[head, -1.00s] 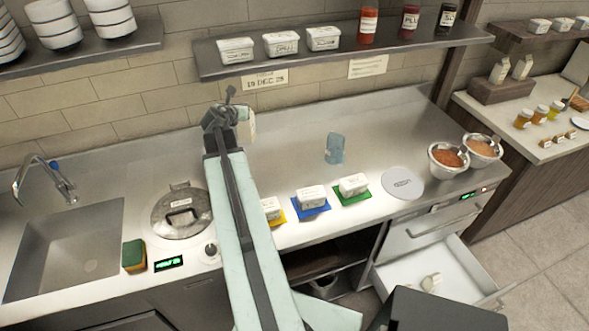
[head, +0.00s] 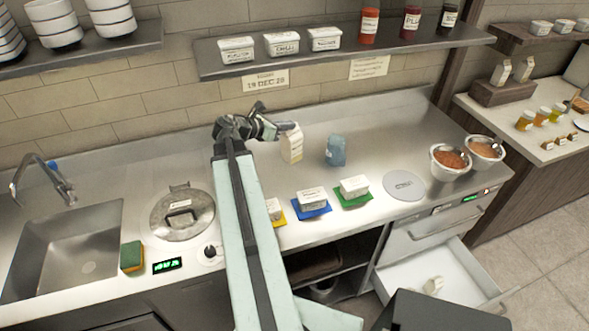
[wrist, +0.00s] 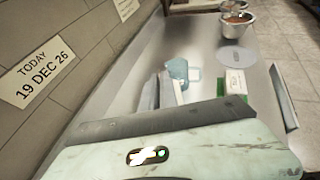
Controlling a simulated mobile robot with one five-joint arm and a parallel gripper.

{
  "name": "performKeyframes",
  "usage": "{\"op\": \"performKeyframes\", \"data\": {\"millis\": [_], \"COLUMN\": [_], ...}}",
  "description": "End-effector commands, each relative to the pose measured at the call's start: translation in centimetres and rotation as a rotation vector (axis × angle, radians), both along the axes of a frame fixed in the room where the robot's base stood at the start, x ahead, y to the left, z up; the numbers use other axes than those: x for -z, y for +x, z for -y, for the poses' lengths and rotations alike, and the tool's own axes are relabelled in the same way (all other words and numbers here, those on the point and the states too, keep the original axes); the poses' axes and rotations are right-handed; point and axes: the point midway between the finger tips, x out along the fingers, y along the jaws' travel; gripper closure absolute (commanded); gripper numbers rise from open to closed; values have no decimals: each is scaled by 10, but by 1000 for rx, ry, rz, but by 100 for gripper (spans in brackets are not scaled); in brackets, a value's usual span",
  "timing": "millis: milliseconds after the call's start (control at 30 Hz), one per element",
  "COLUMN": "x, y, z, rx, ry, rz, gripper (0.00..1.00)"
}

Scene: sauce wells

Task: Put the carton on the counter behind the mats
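The carton (head: 293,147) is cream-white and upright in the head view, left of the blue jug. My gripper (head: 284,127) reaches right to its upper part and appears shut on it. I cannot tell whether the carton's base touches the counter. In the wrist view the fingers (wrist: 165,90) show close together beyond the gripper body, which hides most of the carton. The yellow mat (head: 281,222), blue mat (head: 322,213) and green mat (head: 346,203) lie along the counter (head: 370,130) front, each with a white tub on it. The yellow mat is partly hidden by my arm.
The blue jug (head: 336,152) stands just right of the carton, also in the wrist view (wrist: 178,70). A round grey disc (head: 404,185) and two food bowls (head: 450,160) are farther right. A shelf (head: 350,53) hangs above the back. An open drawer (head: 400,268) juts out front right.

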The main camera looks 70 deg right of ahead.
Motion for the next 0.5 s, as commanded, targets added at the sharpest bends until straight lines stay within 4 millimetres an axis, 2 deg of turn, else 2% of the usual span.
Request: {"op": "performKeyframes", "data": {"millis": [133, 333, 400, 500], "x": [18, 60, 66, 64], "y": [0, 0, 0, 0], "z": [0, 1, 1, 1], "rx": [-1, -1, -3, -3], "ry": [-1, -1, 0, 0], "rz": [-1, -1, -1, -1], "gripper": [100, 100, 100, 100]}}
